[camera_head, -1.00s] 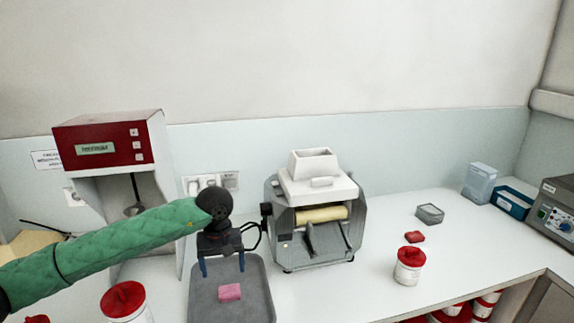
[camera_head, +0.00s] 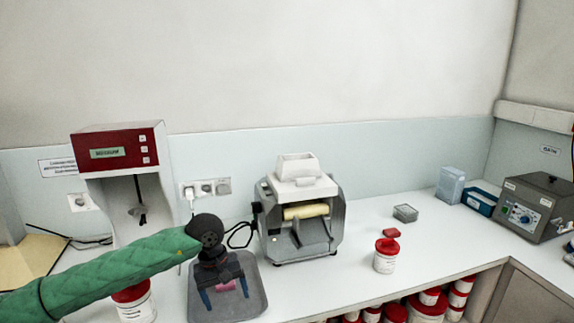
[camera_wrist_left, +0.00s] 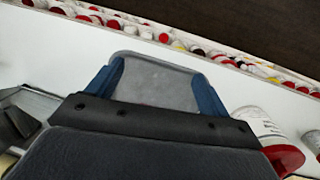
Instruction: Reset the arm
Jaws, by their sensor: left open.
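My left arm, in a green sleeve, comes in from the left in the head view. Its left gripper (camera_head: 225,302) is open, with two blue fingers pointing down above the grey tray (camera_head: 255,307). A pink block (camera_head: 226,285) lies in the tray, partly hidden behind the gripper. In the left wrist view the gripper (camera_wrist_left: 160,85) is open, and the grey tray (camera_wrist_left: 150,68) shows between its fingers with nothing held. My right gripper is not in view.
A red-and-white mixer (camera_head: 115,150) stands at the left. A white jar with a red lid (camera_head: 385,257), a red lid (camera_head: 391,233) and a grey box (camera_head: 405,213) stand to the right. Another red-lidded jar (camera_head: 136,305) is near my arm.

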